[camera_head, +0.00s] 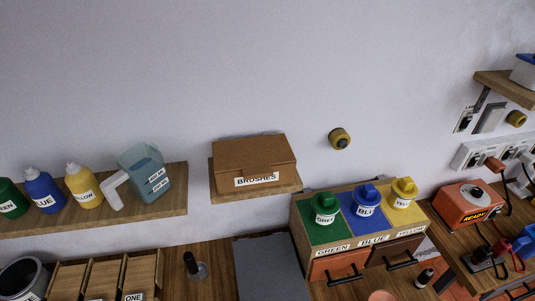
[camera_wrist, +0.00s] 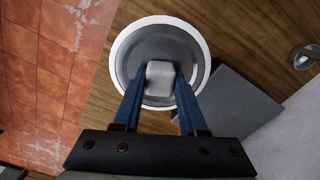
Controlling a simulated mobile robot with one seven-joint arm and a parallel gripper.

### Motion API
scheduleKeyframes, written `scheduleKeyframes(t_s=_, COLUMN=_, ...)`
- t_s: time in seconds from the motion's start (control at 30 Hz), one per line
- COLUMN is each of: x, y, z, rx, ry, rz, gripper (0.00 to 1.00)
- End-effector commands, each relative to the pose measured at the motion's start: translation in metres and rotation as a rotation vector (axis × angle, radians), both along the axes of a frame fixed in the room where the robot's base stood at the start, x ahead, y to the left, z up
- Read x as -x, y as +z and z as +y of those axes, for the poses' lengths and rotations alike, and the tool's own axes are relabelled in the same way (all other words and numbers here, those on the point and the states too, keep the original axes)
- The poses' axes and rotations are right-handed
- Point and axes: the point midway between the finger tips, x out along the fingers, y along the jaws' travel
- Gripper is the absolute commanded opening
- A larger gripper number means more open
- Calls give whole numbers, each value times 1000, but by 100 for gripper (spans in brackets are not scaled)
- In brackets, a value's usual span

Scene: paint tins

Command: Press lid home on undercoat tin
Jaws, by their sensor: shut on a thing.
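In the wrist view, my gripper (camera_wrist: 160,76) has its two blue fingers shut on a pale grey block-like knob (camera_wrist: 160,83). The knob stands over a round grey surface, which looks like the lid (camera_wrist: 158,38), inside a white circular rim, which looks like the tin (camera_wrist: 117,59). I cannot tell from above whether the lid is fully seated or level in the rim. No label is readable on it. Neither my gripper nor this tin shows in the head view.
Bare wooden bench (camera_wrist: 228,40) surrounds the tin, with red floor tiles (camera_wrist: 45,75) beyond its edge. A grey slab (camera_wrist: 220,105) lies close to the tin's right. In the head view, labelled drawers (camera_head: 340,269) stand right and a compartment tray (camera_head: 105,278) left.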

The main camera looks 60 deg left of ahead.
Motion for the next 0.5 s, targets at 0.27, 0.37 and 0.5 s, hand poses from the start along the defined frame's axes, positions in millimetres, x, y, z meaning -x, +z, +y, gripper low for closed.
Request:
scheduleKeyframes(t_s=0.27, x=0, y=-31, z=0, rx=0, ry=0, rz=0, gripper=1)
scheduleKeyframes(t_s=0.37, x=0, y=-41, z=0, rx=1, ry=0, rz=1, gripper=1)
scheduleKeyframes(t_s=0.5, x=0, y=-50, z=0, rx=0, ry=0, rz=0, gripper=1)
